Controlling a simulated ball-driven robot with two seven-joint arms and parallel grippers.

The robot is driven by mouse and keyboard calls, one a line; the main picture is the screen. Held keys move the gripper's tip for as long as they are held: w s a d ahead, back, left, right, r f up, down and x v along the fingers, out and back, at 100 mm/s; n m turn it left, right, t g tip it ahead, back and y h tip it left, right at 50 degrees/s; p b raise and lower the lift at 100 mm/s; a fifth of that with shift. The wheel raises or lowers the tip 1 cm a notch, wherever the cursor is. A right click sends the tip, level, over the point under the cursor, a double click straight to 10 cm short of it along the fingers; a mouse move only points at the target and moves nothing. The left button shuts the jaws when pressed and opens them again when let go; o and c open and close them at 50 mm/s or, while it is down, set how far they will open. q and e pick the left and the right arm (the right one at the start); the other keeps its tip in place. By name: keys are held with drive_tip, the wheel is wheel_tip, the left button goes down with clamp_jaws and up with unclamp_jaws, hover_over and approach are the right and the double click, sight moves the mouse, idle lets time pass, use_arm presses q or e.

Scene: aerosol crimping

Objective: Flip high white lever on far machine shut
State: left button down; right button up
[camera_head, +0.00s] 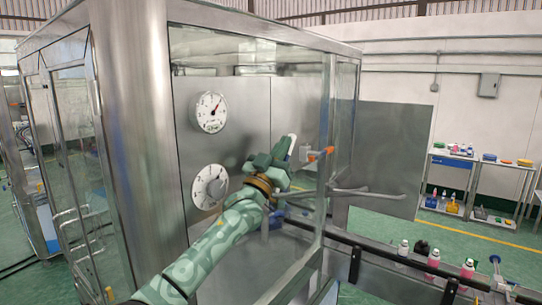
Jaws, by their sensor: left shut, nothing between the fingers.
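The machine (130,120) is a large steel cabinet with glass panels, filling the left and middle of the view. My left arm reaches up from the bottom, and its green gripper (284,152) is shut and empty in front of the machine's panel. A small white piece (293,141) shows right at the gripper's tip; I cannot tell whether it is the white lever or part of the gripper. Just right of the gripper is a grey fitting with an orange end (320,154). Whether the gripper touches anything is unclear. My right gripper is not in view.
A round gauge (211,112) and a dial with a knob (209,187) are on the panel left of the gripper. Grey bars (363,192) stick out to the right. A rail with bottles (433,262) runs at lower right. Shelves (447,180) stand by the back wall.

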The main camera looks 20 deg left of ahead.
use_arm(q)
drive_tip(key=shift+s, duration=0.15)
